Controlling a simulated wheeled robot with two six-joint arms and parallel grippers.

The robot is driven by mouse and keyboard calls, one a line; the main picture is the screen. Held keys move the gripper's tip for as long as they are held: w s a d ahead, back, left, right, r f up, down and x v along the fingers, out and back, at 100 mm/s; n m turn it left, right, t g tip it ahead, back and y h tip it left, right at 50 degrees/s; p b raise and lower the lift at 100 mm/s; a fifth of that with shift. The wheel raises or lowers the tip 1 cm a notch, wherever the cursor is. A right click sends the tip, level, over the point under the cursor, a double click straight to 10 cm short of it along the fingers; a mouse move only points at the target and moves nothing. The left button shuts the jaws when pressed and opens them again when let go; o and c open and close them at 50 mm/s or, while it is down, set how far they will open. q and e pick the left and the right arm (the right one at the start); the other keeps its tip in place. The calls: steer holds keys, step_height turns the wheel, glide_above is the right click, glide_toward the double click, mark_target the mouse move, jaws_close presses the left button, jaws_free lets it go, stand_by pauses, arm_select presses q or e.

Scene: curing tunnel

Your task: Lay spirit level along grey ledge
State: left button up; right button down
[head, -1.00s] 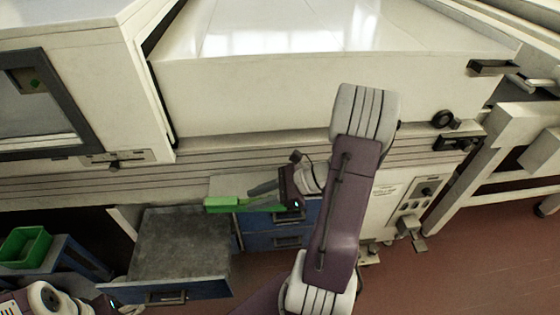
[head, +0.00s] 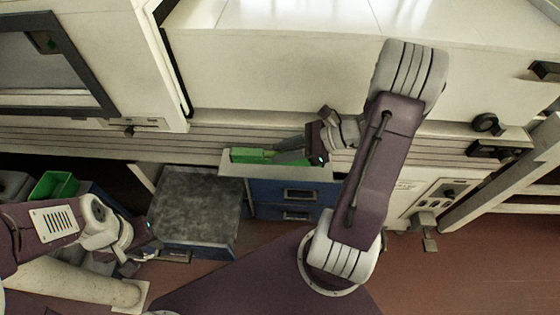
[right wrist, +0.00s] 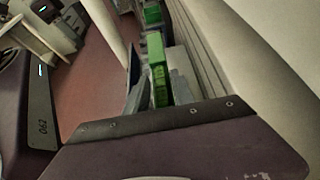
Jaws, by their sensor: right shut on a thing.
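The green spirit level (head: 252,155) shows in the head view, its far part sticking out left of my right gripper (head: 283,152). The gripper is shut on it; the gripper hides its right part. In the right wrist view the level (right wrist: 159,72) points away from the jaws. A pale grey ledge (head: 232,169) juts out above the blue drawers. The level appears over or on this ledge, roughly along it; whether they touch I cannot tell. My left gripper (head: 143,254) is at lower left, beside the dark slab, and its jaws are unclear.
A dark grey slab-topped blue drawer (head: 197,205) stands left of the ledge. A green bin (head: 55,186) is at far left. Blue drawers (head: 298,195) lie below the ledge. The large white machine (head: 330,75) rises behind. Red floor is open at lower right.

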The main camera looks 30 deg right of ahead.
steer(key=shift+w+a+f, duration=0.15)
steer(key=shift+w+f, duration=0.1)
steer(key=shift+w, duration=0.2)
step_height(320, 180, down, 4)
steer(key=shift+f+b, duration=0.1)
steer(key=shift+b, duration=0.6)
steer(key=shift+f, duration=0.1)
steer(key=c, duration=1.1)
jaws_free()
steer(key=shift+o, duration=0.2)
